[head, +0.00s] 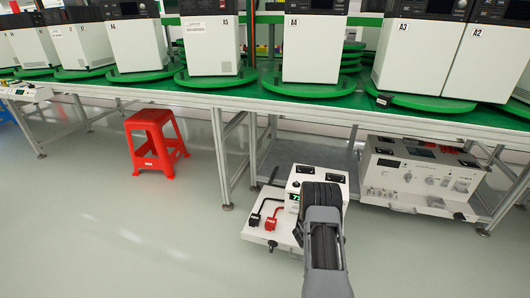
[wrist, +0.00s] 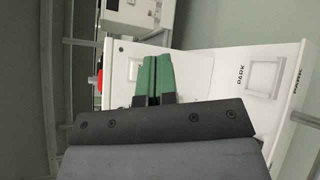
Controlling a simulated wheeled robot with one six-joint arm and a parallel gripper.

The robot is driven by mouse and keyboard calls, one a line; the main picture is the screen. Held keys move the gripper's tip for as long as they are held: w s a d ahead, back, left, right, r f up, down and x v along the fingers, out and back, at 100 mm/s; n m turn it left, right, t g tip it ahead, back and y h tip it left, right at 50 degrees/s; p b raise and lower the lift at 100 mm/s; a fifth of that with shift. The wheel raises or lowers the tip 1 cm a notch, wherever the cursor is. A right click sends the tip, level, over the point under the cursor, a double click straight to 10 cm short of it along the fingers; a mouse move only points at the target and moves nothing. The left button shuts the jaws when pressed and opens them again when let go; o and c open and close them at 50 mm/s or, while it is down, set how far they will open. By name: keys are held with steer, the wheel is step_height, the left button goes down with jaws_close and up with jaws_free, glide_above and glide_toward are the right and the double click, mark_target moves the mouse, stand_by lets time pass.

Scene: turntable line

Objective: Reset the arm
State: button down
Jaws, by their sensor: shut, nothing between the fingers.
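My arm (head: 323,235) reaches forward from the bottom of the head view, over a low white unit with red and black connectors (head: 271,222). Its fingertips are hidden in that view. In the wrist view my gripper (wrist: 155,75) has two green fingers closed together with nothing between them. Behind the fingers is a white surface with a recessed square panel and the word PARK (wrist: 262,75). I cannot tell whether the fingers touch this surface.
A green-topped workbench (head: 235,101) with metal legs crosses the view, bearing several white machines on green turntables. A red stool (head: 155,142) stands at its front left. A white test unit (head: 420,176) sits on the lower shelf. Open floor lies at the left.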

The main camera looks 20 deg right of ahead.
steer(key=s+a+r+m+g+y+p, duration=0.1)
steer(key=a+r+m+p, duration=0.15)
steer(key=r+p, duration=0.65)
steer(key=s+a+r+m+g+y+p, duration=0.15)
steer(key=a+r, duration=0.25)
steer(key=r, duration=1)
steer(key=s+a+r+m+g+y+p, duration=0.1)
steer(key=a+r+p, duration=0.3)
steer(key=r+p, duration=0.55)
steer(key=s+a+r+t+y+p, duration=0.1)
steer(key=s+a+r+y+p, duration=0.3)
steer(key=a+r, duration=0.5)
steer(key=s+a+r+m+t+y+p, duration=0.1)
steer(key=s+a+r+y+p, duration=0.3)
steer(key=a+r+p, duration=0.5)
steer(key=s+a+r+m+t+y+p, duration=0.1)
steer(key=s+a+r+t+y+p, duration=0.2)
steer(key=r, duration=1.5)
steer(key=a+y+p, duration=0.1)
steer(key=a+p, duration=0.3)
steer(key=a, duration=0.2)
steer(key=shift+s+a, duration=0.3)
steer(key=shift+s, duration=0.1)
steer(key=shift+r+t, duration=0.1)
steer(key=shift+t, duration=0.15)
